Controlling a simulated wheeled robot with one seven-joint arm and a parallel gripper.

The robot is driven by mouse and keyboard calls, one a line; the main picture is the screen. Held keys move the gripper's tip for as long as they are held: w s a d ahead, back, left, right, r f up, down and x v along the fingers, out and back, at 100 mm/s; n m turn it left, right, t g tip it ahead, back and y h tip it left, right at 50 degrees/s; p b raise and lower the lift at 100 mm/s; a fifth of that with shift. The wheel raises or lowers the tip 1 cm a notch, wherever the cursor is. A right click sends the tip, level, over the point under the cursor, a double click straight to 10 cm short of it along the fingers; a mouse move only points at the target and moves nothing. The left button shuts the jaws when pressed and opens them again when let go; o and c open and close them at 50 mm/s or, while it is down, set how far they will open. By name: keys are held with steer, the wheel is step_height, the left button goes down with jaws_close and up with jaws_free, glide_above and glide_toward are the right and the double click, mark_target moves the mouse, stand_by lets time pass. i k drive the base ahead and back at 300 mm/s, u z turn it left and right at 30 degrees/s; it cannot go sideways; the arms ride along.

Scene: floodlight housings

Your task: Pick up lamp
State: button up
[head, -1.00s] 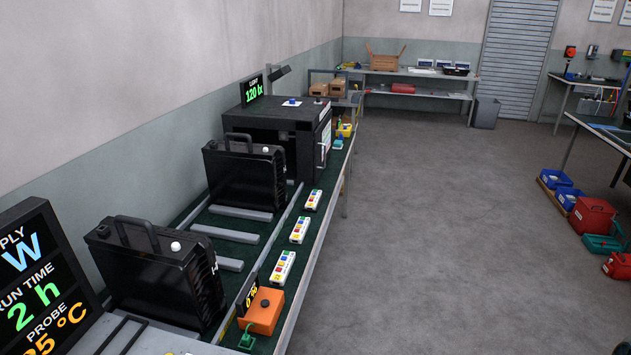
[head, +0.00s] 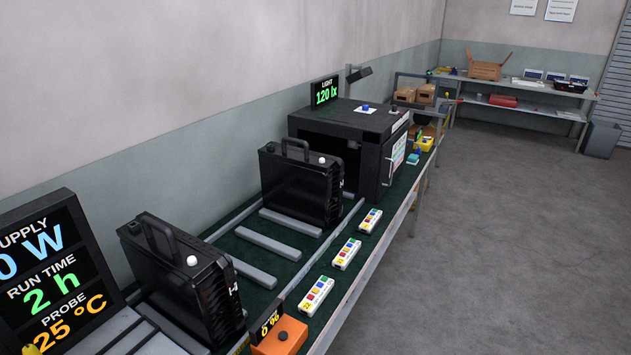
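Two black floodlight housings with top handles and a white knob stand upright on the green bench. The nearer lamp (head: 186,277) is at the lower left, beside the large display. The farther lamp (head: 303,187) stands in front of the black box, past several grey bars. I cannot tell which of them is the task's lamp. My gripper is not in view.
A display (head: 47,275) reads 2 h and 25 °C. A black box (head: 352,143) with an open front stands behind the farther lamp. White button strips (head: 346,254) and an orange box (head: 279,337) line the bench's right edge. The floor (head: 500,260) at right is clear.

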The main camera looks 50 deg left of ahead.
mark_target(305, 185)
steer(key=u, duration=0.2)
steer(key=i, duration=1.6)
steer(key=u, duration=0.9)
steer(key=i, duration=1.35)
steer(key=u, duration=1.75)
steer(key=i, duration=0.8)
steer(key=u, duration=0.7)
